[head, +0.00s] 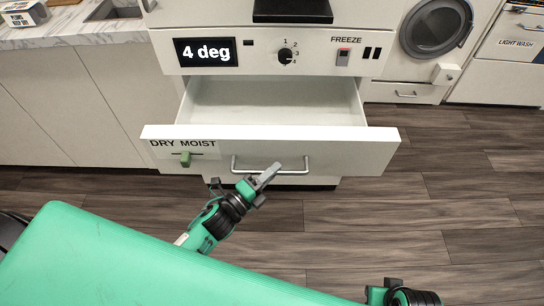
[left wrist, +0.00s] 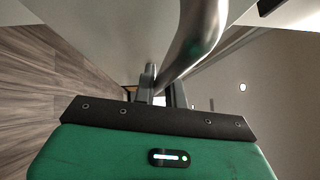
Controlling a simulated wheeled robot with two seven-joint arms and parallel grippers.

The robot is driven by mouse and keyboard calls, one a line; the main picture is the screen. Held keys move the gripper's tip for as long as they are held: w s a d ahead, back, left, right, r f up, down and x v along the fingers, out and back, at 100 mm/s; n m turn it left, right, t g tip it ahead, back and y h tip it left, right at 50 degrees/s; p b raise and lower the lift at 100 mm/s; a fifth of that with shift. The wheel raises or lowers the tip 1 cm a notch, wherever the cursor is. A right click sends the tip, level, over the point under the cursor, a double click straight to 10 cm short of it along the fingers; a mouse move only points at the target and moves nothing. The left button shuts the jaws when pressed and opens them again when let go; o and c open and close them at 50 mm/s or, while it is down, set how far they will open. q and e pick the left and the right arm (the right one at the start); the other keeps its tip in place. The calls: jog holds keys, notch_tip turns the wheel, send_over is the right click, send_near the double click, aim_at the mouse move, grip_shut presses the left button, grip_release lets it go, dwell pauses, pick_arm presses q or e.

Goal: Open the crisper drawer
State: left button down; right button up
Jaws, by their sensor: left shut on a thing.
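The crisper drawer (head: 335,150) is pulled out from the white cabinet, and its pale inside shows empty behind the front panel. The front bears the label "DRY MOIST" with a green slider (head: 185,159) at its left. A metal bar handle (head: 240,169) runs along the middle of the front. In the left wrist view the handle (left wrist: 200,35) passes large and close, running down between the fingers (left wrist: 158,88). Part of my right arm shows at the bottom right edge; its fingertips do not show.
Above the drawer is a panel with a "4 deg" display (head: 207,52), a dial (head: 286,56) and a FREEZE switch (head: 343,57). A washer-like appliance (head: 436,28) stands at the back right. A marble counter is at the left. The wooden floor (head: 390,220) before the drawer is clear.

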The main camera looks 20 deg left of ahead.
pick_arm(q)
jog(key=s+d, duration=0.2)
jog(key=s, duration=0.7)
jog(key=shift+d, duration=0.3)
pick_arm(e)
jog(key=shift+s+f, duration=0.25)
jog(key=shift+f, duration=0.35)
pick_arm(q)
jog(key=c, duration=1.5)
grip_release()
jog(key=shift+o, duration=0.2)
pick_arm(e)
jog(key=shift+r, duration=0.1)
